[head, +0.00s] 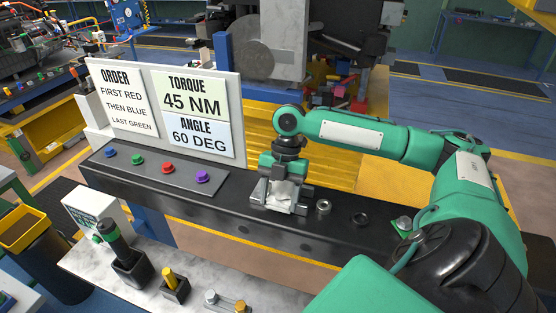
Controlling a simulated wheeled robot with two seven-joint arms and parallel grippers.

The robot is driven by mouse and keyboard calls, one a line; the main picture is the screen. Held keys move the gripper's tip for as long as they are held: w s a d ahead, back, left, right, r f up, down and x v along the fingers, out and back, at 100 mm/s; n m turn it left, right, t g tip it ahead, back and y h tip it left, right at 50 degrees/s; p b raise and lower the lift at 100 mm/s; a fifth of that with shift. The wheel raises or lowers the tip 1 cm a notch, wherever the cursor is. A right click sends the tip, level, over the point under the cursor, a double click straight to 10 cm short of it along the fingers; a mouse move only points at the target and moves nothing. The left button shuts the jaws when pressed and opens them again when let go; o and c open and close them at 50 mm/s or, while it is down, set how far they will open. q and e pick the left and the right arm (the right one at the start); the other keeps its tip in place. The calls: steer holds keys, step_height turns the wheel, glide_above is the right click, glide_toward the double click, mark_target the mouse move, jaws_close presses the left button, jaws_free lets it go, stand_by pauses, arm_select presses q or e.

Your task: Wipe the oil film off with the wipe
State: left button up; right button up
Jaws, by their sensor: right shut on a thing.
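My right gripper (279,207) points down over the black beam (235,213), at its middle right. It is shut on a crumpled pale grey-white wipe (283,192), which shows between the fingers. The wipe is low, close to the beam's top; I cannot tell whether it touches. I cannot make out the oil film; the gripper and wipe cover part of the beam's top. My left gripper is not in view.
A metal ring (323,206) and a dark ring (361,219) lie on the beam right of the gripper. A panel of coloured buttons (150,172) is to the left, before a sign board (164,108). A pale bench (205,268) in front holds a green-black tool (112,240).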

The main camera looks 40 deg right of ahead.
steer(key=shift+s+a, duration=0.1)
steer(key=shift+a, duration=0.05)
steer(key=shift+s+a, duration=0.25)
steer(key=shift+a, duration=0.15)
stand_by(0.4)
steer(key=shift+w+d, duration=0.35)
steer(key=shift+d, duration=0.25)
steer(key=shift+s+a, duration=0.1)
steer(key=shift+a, duration=0.05)
steer(key=shift+s+a, duration=0.25)
steer(key=shift+a, duration=0.2)
